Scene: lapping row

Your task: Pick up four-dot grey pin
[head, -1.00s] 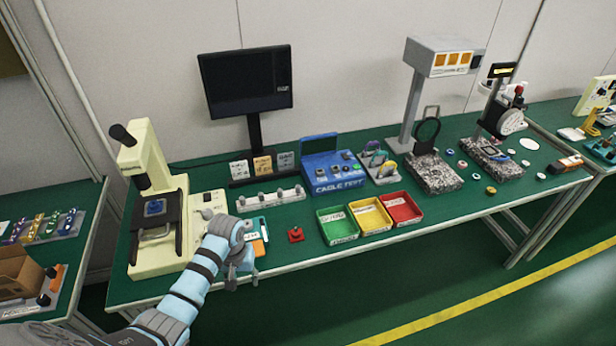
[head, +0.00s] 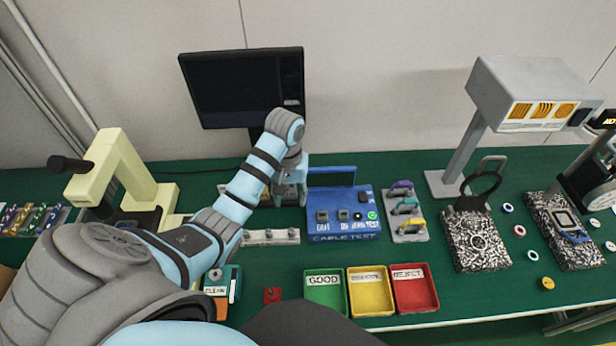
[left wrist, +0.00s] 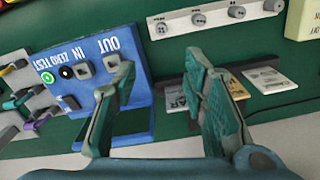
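A pale rack (head: 262,239) on the table holds several small grey pins (head: 291,233), partly hidden behind my left arm in the head view. In the left wrist view the rack (left wrist: 215,20) runs along the top with its pins (left wrist: 236,12) in a row. The dots are too small to tell which pin has four. My left gripper (head: 290,196) is above the table behind the rack, beside the blue cable tester (head: 343,222). Its fingers (left wrist: 160,80) are spread apart with nothing between them. My right gripper is not in view.
Green, yellow and red trays (head: 415,309) stand at the table's front. A monitor (head: 245,85) stands behind, with label cards (left wrist: 265,80) near its base. A cream press (head: 125,180) is at left. A grey stand (head: 460,130) is at right.

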